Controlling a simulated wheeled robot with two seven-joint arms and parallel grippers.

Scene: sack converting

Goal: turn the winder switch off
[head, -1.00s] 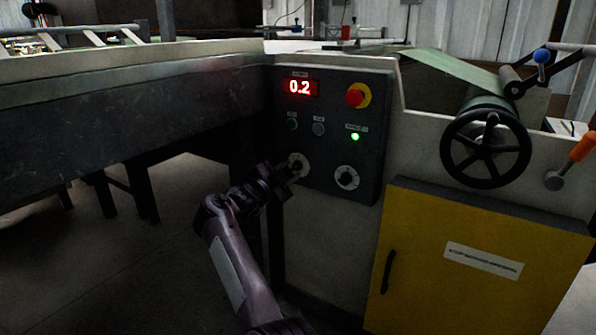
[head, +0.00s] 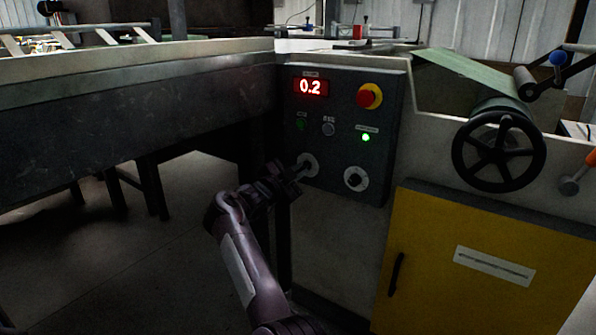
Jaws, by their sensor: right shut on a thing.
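The control panel (head: 345,98) on the machine front carries two round rotary switches with pale dials, a left one (head: 310,164) and a right one (head: 355,179). I cannot read which is the winder switch. My right gripper (head: 301,172) is at the left switch, shut on its knob, and its fingers hide part of the dial. The right switch is untouched. A green lamp (head: 366,137) above it is lit, and a red display (head: 311,88) reads 0.2. My left gripper is not in view.
A red emergency button (head: 369,96) on a yellow base is at the panel's upper right. Two small buttons sit mid-panel. A black handwheel (head: 498,152) and a yellow cabinet door (head: 480,265) are to the right. A long dark table side (head: 130,105) runs left.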

